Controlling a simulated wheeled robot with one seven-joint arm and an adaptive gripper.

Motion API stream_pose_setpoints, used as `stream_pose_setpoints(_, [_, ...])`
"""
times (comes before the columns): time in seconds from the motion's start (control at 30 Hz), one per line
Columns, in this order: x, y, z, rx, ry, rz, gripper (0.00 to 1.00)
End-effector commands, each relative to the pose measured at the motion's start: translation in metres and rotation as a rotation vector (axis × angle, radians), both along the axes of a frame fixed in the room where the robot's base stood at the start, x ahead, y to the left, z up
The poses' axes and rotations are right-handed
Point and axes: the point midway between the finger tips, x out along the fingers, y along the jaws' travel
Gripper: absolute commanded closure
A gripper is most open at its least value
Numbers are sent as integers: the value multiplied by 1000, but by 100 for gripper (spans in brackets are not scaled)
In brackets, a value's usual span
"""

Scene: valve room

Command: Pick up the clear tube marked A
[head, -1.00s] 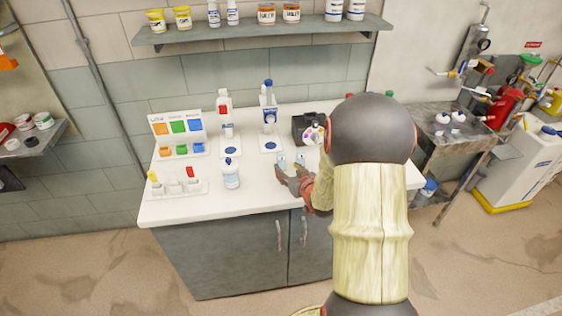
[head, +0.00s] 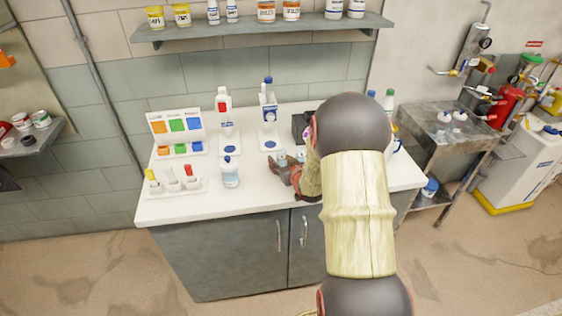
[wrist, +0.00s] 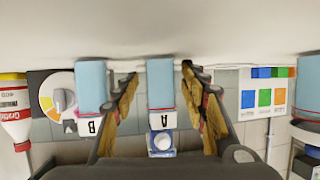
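The clear tube marked A (wrist: 161,85) shows upside down in the wrist view, with pale blue contents and a white label reading A. It lies in the gap between the fingers of my gripper (wrist: 158,76), with space visible on both sides. My gripper is open; I cannot tell how deep the tube sits between the fingertips. A similar tube marked B (wrist: 91,88) is just left of the left finger. In the head view my gripper (head: 284,170) is low over the white counter, by two small pale tubes whose letters are too small to read.
A dial device (wrist: 60,100) stands behind the tubes. On the counter (head: 200,212) are a blue-capped bottle (head: 230,173), a rack with coloured pieces (head: 176,186), a colour chart stand (head: 176,127) and two bottles on pads. The counter's front left is clear.

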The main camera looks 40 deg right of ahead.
Motion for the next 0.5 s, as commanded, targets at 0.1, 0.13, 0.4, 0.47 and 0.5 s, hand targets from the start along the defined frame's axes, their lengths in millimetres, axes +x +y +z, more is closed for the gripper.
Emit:
stream_pose_setpoints(0.1, [0, 0, 0, 0, 0, 0, 65])
stream_pose_setpoints(0.13, [0, 0, 0, 0, 0, 0, 67])
stream_pose_setpoints(0.4, [0, 0, 0, 0, 0, 0, 82])
stream_pose_setpoints(0.47, [0, 0, 0, 0, 0, 0, 86])
stream_pose_setpoints(0.5, [0, 0, 0, 0, 0, 0, 88])
